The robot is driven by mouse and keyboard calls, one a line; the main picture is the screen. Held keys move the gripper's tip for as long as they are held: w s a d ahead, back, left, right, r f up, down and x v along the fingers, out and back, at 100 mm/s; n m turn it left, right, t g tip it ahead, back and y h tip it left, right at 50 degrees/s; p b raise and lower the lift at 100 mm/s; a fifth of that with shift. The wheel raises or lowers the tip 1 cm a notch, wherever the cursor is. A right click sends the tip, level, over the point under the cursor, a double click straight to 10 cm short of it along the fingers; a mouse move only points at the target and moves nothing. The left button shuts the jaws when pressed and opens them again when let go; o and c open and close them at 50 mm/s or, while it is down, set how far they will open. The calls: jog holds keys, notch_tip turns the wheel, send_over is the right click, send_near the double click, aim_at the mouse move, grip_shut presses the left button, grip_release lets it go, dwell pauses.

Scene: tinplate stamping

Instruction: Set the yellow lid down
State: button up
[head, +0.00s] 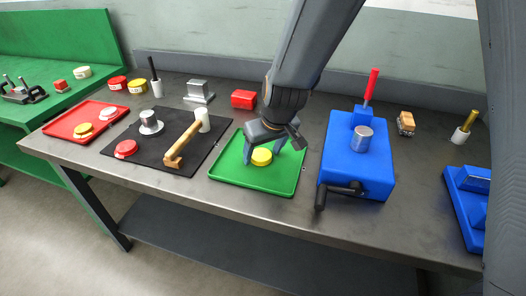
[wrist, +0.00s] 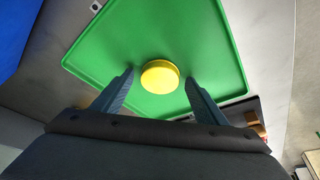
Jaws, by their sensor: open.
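The yellow lid (head: 262,157) lies flat on the green tray (head: 226,174). In the wrist view the yellow lid (wrist: 160,77) sits near the middle of the green tray (wrist: 105,60). My gripper (head: 273,152) is over the tray with its fingers either side of the lid. In the wrist view my gripper (wrist: 160,80) is open, with a gap between each finger and the lid. Nothing is held.
The blue press (head: 340,165) with a grey cylinder stands right of the tray. A black mat (head: 150,165) with a hammer (head: 180,146) lies to the left. A red box (head: 244,99) stands behind the tray. A red tray (head: 72,133) with lids is farther left.

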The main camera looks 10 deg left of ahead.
jog(key=shift+r, duration=0.1)
jog(key=shift+r, duration=0.15)
jog(key=v, duration=1.1)
jog(key=shift+s+d+r, duration=0.2)
jog(key=shift+r, duration=0.15)
